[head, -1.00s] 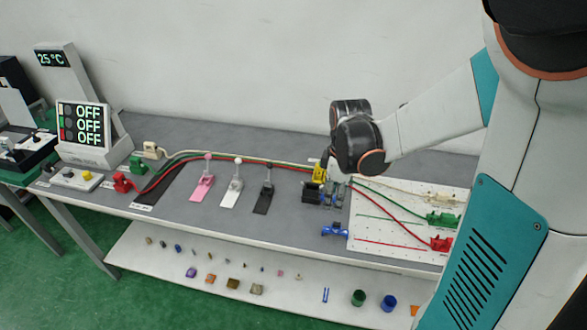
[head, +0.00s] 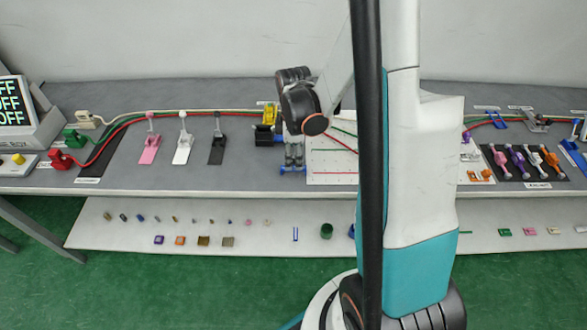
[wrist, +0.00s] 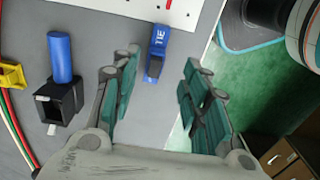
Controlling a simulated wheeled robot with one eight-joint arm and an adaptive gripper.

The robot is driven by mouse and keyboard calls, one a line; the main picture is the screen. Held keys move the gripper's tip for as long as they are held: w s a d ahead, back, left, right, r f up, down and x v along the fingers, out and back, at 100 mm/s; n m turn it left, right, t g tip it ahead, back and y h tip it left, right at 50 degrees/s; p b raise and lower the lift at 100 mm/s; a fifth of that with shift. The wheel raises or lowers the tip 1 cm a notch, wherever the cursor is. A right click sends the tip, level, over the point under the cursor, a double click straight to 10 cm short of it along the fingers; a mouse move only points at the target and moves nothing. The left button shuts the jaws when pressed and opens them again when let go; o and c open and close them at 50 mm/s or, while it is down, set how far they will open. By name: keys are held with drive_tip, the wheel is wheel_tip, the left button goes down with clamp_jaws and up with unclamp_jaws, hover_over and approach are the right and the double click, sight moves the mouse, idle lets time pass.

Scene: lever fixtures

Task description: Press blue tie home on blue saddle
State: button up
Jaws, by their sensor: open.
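A blue piece marked TIE (wrist: 158,50) lies near the front edge of the grey table, beside the white board. In the head view the blue piece (head: 285,170) shows just below my gripper (head: 294,157), partly covered by it. I cannot tell the tie and the saddle apart as two pieces. In the wrist view my gripper (wrist: 159,88) is open and empty, with teal-padded fingers on either side of the blue piece's near end. The blue piece appears beyond the fingertips; whether anything touches is unclear.
A black holder (wrist: 64,100) with a blue cylinder (wrist: 60,56) stands left of my gripper, with a yellow piece (wrist: 12,76) beyond. The white perforated board (head: 330,172) lies to the right. Pink, white and black levers (head: 217,145) stand further left. Green floor drops off past the table edge.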

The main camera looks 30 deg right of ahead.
sight(294, 168)
drive_tip(key=f, duration=0.1)
drive_tip(key=f+b, duration=0.1)
drive_tip(key=f, duration=0.1)
drive_tip(key=w+f+b, duration=0.1)
drive_tip(key=f, duration=0.1)
drive_tip(key=shift+a, duration=0.1)
drive_tip(key=c, duration=0.9)
